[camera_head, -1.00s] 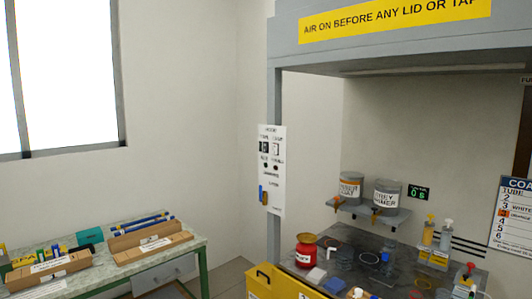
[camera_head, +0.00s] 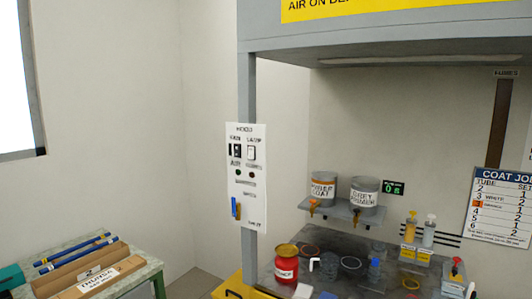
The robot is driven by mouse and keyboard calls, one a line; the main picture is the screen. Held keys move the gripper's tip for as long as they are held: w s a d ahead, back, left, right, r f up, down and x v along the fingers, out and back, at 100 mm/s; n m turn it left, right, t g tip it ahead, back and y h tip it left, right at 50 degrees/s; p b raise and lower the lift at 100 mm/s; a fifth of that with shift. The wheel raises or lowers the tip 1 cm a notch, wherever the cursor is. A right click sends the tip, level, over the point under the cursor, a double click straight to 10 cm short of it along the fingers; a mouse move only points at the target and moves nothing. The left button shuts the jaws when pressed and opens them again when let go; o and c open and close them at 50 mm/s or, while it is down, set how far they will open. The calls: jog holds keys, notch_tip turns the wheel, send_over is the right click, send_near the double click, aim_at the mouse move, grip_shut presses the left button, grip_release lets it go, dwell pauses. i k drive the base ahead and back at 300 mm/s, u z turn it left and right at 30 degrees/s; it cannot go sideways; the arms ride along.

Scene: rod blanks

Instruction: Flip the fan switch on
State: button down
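The white hood control panel (camera_head: 246,178) is fixed to the grey post at the left front of the hood. Its upper left holds the dark fan switch (camera_head: 235,150), labelled FAN. A white lamp switch (camera_head: 252,153) sits to its right. The fan switch's on or off position is too small to tell. Two small dark round spots and a blue lever (camera_head: 236,208) are lower on the panel. My gripper is not in view.
The hood's bench (camera_head: 335,267) carries a red can (camera_head: 286,266), two tap pots on a shelf (camera_head: 342,207) and several bottles. A side table (camera_head: 146,274) with cardboard trays stands at lower left. Bare floor shows between them.

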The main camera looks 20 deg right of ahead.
aim_at(237, 148)
jog(key=i, duration=0.75)
jog(key=u, duration=1)
jog(key=i, duration=0.4)
jog(key=u, duration=0.45)
